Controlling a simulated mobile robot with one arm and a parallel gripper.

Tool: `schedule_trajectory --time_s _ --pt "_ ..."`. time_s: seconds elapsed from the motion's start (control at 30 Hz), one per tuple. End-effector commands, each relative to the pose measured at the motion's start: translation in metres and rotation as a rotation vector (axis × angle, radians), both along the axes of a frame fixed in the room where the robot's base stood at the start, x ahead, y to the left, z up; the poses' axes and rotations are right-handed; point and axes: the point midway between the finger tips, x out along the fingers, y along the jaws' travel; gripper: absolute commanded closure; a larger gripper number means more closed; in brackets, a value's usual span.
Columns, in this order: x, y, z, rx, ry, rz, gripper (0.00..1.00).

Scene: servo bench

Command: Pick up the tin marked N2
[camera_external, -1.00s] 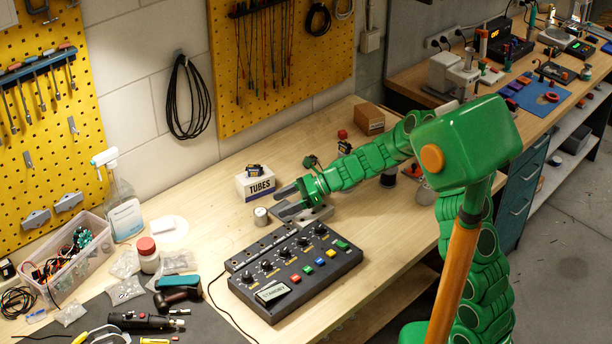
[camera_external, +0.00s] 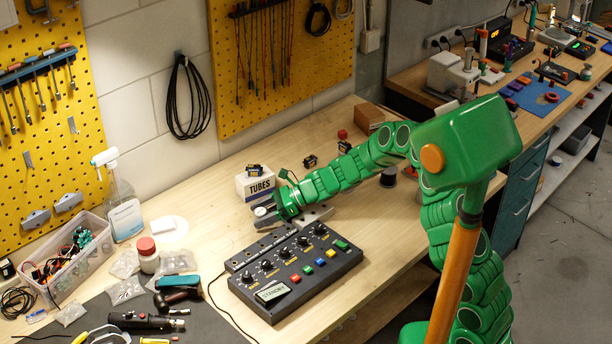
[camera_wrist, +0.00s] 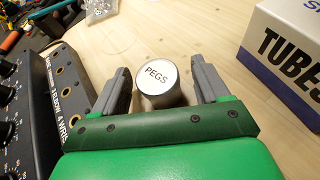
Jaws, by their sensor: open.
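A small silvery tin with a white lid (camera_wrist: 157,75) marked "PEGS" stands upright between the two grey fingers of my gripper (camera_wrist: 159,68). No N2 mark is readable in either view. The fingers are open, one on each side of the tin, with a small gap visible on both sides.
The white TUBES box (camera_external: 255,187) stands close behind my gripper and shows at right in the wrist view (camera_wrist: 290,55). A dark control box with knobs (camera_external: 296,270) lies in front, and at left in the wrist view. Bare bench (camera_external: 215,222) lies to the left.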

Motion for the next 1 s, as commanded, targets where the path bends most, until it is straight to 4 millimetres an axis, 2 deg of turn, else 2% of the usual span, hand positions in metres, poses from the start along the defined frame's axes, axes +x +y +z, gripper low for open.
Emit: schedule_trajectory --time_s 0.33,0.7,1.0 --pt "-0.0015 0.0038 -0.0022 0.0 0.001 0.001 0.27" --pt "-0.0015 0.0036 -0.0022 0.0 0.002 0.0 0.82" --pt "-0.0015 0.0037 0.0008 0.0 0.001 0.001 0.82"
